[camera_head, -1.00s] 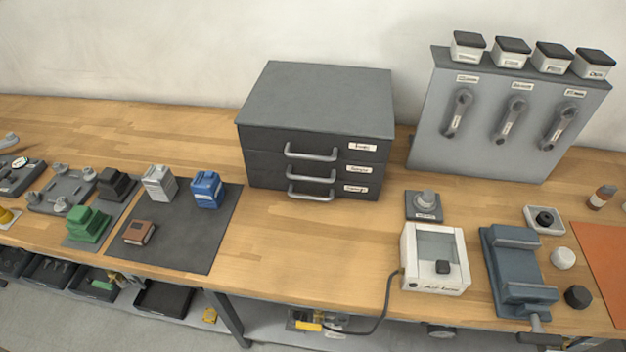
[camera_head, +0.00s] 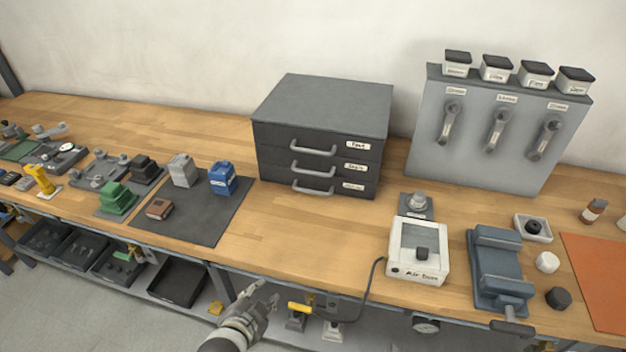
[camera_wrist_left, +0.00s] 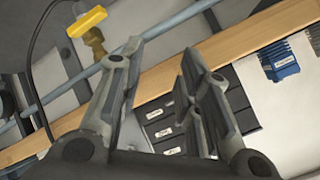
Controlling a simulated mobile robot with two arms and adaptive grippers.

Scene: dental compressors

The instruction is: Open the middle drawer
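A dark grey cabinet (camera_head: 322,110) with three stacked drawers stands on the bench against the wall. Its middle drawer (camera_head: 280,161) is shut and has a silver bar handle (camera_head: 312,171) and a white label. The drawers above and below are shut too. My left gripper (camera_head: 264,299) is low in front of the bench edge, well short of the cabinet and touching nothing. In the left wrist view its two fingers (camera_wrist_left: 158,85) are spread apart and empty, with the drawer fronts (camera_wrist_left: 160,124) partly visible behind them. My right gripper is not in view.
A dark mat (camera_head: 195,215) with a blue block (camera_head: 222,178) and other small parts lies left of the cabinet. A white box (camera_head: 418,254) and a blue-grey vise (camera_head: 497,270) stand to the right. Bare wood lies in front of the cabinet.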

